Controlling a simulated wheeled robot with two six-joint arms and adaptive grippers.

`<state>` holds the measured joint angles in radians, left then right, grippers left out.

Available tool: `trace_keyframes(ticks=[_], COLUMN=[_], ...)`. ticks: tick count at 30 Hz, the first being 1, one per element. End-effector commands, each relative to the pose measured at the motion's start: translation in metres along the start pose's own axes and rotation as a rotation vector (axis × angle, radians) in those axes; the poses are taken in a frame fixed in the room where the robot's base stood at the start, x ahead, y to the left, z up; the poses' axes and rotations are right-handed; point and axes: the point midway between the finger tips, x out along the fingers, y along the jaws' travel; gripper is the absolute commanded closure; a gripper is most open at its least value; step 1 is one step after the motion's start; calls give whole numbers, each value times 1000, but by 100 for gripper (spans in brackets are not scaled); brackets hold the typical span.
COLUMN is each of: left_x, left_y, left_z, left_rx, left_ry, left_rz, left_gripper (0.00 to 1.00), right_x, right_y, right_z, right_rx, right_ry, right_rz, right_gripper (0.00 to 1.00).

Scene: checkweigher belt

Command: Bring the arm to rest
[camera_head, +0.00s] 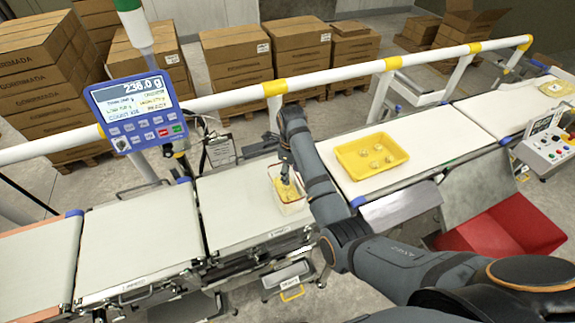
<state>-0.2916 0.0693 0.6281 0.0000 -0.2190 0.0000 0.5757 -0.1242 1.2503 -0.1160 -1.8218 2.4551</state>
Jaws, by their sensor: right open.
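My right arm reaches in from the lower right and bends over the belt. My right gripper (287,177) points down at a clear container (293,206) with yellowish contents, near the right end of the weighing belt (228,218). Its jaws are open, and the fingertips are at or just inside the container's top; I cannot tell whether they touch it. The display (138,108) on the left reads about 236.0 g. My left gripper is not in view.
A yellow tray (346,158) with several small pale pieces sits on the belt to the right. A white rail (226,85) with yellow joints runs behind the belts. A control box (545,147) and red bin (480,236) are at the right. The left belt (130,240) is clear.

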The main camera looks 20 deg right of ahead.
Motion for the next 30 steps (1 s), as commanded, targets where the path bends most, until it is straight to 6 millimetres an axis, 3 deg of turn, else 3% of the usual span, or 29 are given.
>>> trace_keyframes(ticks=[6,10,15,21,30], left_x=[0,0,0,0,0], left_y=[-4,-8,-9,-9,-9], left_z=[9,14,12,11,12], left_rx=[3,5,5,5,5], left_ry=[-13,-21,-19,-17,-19], left_rz=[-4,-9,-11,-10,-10], left_gripper=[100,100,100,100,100], right_x=[2,19,49,50,26], right_y=[0,4,20,53,89], right_z=[-1,-24,-93,-167,-218], right_rx=[-9,-174,-735,-1433,-2045], right_ry=[-1,-11,-19,42,147], right_rz=[0,-16,-100,-210,-295], right_gripper=[49,49,49,49,49])
